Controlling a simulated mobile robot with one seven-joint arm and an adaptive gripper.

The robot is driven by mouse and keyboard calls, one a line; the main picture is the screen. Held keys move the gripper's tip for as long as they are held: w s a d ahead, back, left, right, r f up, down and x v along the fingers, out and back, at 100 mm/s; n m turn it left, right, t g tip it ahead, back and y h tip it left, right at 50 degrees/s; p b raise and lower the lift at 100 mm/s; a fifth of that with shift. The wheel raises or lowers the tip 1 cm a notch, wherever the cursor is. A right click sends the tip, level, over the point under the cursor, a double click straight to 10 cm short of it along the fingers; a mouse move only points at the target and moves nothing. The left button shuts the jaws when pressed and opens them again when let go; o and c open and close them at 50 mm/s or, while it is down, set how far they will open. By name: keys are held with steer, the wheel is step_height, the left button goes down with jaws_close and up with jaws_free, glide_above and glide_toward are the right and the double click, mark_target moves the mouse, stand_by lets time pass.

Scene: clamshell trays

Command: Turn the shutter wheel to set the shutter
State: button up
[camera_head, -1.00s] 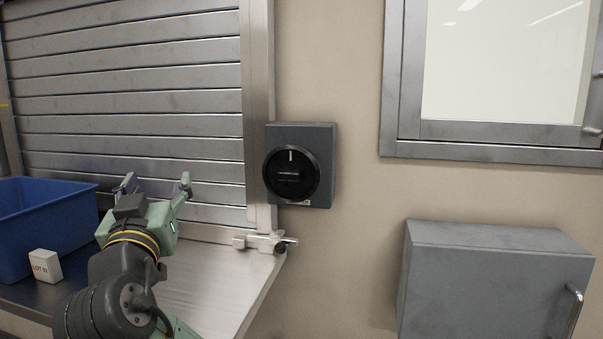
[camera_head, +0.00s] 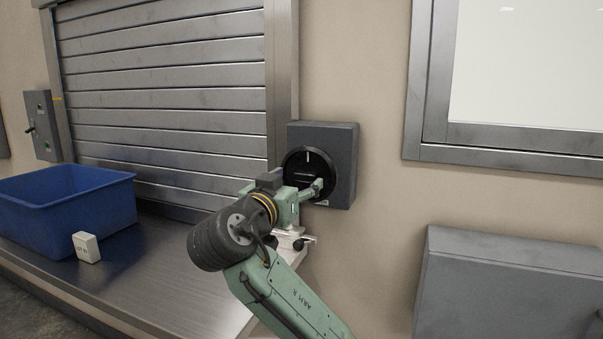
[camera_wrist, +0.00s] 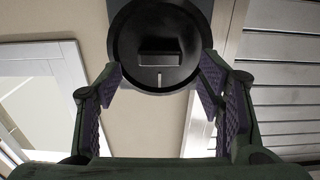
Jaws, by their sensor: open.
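The shutter wheel (camera_head: 307,163) is a round black dial with a white mark at its top, on a grey wall box (camera_head: 344,170) right of the slatted metal shutter (camera_head: 165,95). My gripper (camera_head: 318,186) is in front of the wheel and hides its lower part. In the wrist view the wheel (camera_wrist: 158,45) fills the upper middle, with a raised bar across it and its white mark below the bar. My open gripper (camera_wrist: 160,88) has its two purple-padded fingers apart near the wheel's lower edge. I cannot tell whether they touch the wheel.
A blue bin (camera_head: 68,205) and a small white block (camera_head: 86,247) stand on the metal counter (camera_head: 165,270). A clamp-like fitting (camera_head: 290,240) sits at the counter's corner, below the wheel. A grey cabinet (camera_head: 500,285) and a framed window (camera_head: 520,80) are to the right.

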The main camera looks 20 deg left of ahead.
mark_target(304, 178)
steer(key=shift+w+p, duration=0.35)
steer(key=shift+w, duration=1.2)
steer(key=shift+c, duration=0.2)
steer(key=c, duration=1.1)
steer(key=shift+f+b, duration=0.1)
steer(key=shift+b, duration=0.2)
